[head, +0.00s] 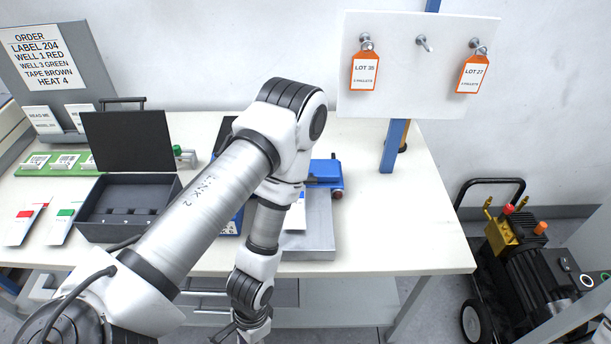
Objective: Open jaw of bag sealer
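A blue device (325,172) with a dark bar on top and a red knob at its right end stands on the bench behind my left arm. It looks like the bag sealer. My arm hides its left part, and I cannot tell how its jaw stands. A grey metal plate (318,240) lies in front of it, partly hidden. My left gripper (240,334) hangs at the bottom edge, in front of the bench and well short of the blue device. Its fingers are cut off by the picture edge. My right gripper is not in view.
An open dark case (125,210) stands on the bench (415,225) at left, with cards (60,226) beside it. An order sign (40,58) stands behind. A pegboard with lot tags (420,60) rises on a blue post (394,146). The bench's right part is clear.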

